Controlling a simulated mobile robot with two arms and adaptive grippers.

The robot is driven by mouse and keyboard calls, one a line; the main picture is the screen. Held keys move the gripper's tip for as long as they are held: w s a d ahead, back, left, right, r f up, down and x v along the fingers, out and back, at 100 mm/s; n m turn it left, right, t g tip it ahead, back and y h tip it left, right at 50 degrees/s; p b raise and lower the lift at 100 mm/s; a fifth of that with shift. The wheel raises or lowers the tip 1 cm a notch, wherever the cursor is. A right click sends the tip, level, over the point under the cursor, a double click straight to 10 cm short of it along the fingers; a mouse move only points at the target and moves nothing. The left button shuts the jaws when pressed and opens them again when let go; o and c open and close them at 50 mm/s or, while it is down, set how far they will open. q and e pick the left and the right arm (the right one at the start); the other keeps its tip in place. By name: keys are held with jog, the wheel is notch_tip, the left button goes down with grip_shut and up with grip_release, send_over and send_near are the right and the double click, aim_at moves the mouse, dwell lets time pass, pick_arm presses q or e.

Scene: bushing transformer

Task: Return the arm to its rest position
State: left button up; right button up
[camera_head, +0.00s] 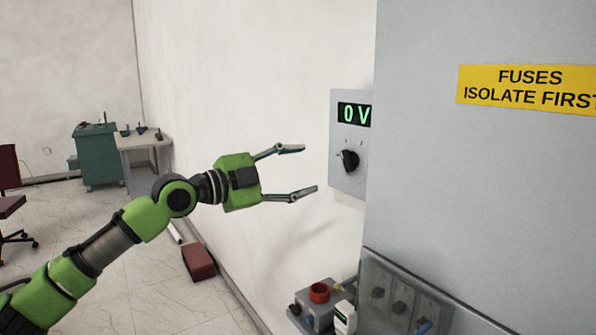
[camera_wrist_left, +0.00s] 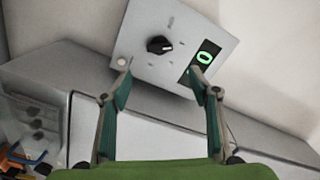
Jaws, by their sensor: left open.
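My left gripper (camera_head: 297,170) reaches in from the left in the head view, its two fingers spread and nothing between them. It points at a grey wall panel with a black rotary knob (camera_head: 350,160) and a green display reading "0 V" (camera_head: 354,115). The fingertips are apart from the panel. In the left wrist view the open fingers (camera_wrist_left: 160,82) frame the panel (camera_wrist_left: 150,22), with the knob (camera_wrist_left: 160,44) just beyond and between the tips. My right gripper is not in view.
A large grey cabinet (camera_head: 480,200) with a yellow "FUSES ISOLATE FIRST" sign (camera_head: 527,86) fills the right. Below stand a grey box with a red ring (camera_head: 319,292) and a switch tray (camera_head: 400,300). A red box (camera_head: 199,262) lies on the floor. A workbench (camera_head: 145,142) stands far left.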

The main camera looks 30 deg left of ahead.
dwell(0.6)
